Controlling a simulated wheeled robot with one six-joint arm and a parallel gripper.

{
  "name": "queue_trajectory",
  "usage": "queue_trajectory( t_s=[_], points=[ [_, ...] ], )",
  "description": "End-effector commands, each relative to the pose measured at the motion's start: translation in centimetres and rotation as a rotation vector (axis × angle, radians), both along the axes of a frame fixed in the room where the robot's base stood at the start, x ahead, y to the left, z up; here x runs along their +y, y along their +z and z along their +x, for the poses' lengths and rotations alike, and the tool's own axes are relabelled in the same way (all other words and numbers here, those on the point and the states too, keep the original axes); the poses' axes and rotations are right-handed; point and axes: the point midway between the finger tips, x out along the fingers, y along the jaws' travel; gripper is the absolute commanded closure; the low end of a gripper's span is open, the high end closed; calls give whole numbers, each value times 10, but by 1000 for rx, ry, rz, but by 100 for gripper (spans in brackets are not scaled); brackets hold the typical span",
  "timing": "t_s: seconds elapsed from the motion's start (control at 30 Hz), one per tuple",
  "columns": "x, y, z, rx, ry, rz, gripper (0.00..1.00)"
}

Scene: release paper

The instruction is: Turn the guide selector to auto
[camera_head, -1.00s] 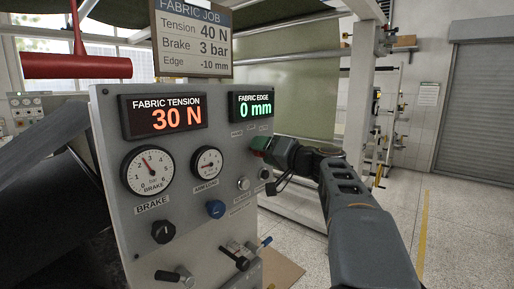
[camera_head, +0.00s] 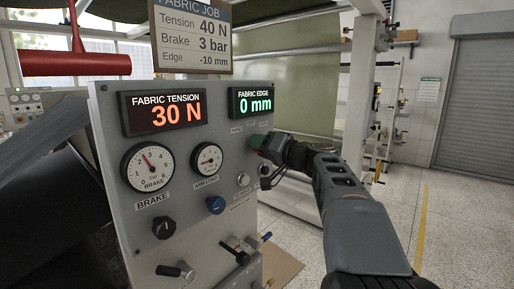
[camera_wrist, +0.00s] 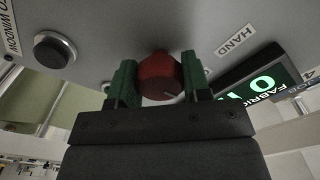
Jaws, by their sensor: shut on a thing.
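The guide selector is a red knob (camera_wrist: 158,76) on the grey panel, seen in the wrist view between the two green fingers of my gripper (camera_wrist: 153,82). The fingers are shut on the knob, one on each side. A short pale mark shows on its face. A HAND label (camera_wrist: 235,41) is on the panel to its right in that view; no AUTO label can be read. In the head view my gripper (camera_head: 262,144) reaches the panel's right edge, below the FABRIC EDGE display (camera_head: 251,102), and covers the knob.
The grey panel (camera_head: 222,130) also carries a FABRIC TENSION display (camera_head: 163,113) at 30 N, two gauges, a black brake knob (camera_head: 163,228), a blue knob (camera_head: 215,205) and levers below. A dark round button (camera_wrist: 54,49) is left of the selector in the wrist view.

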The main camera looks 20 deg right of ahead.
Motion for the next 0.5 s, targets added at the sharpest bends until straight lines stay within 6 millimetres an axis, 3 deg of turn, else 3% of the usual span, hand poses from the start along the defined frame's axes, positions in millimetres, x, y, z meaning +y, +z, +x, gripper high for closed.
queue_trajectory(
  t_s=[0.03,0.07,0.13,0.5],
  points=[
    [0,1,0,-2,0,0,78],
    [22,2,-1,-3,11,-2,80],
    [8,1,0,-1,1,1,79],
    [0,3,-1,52,-2,133,80]
  ],
)
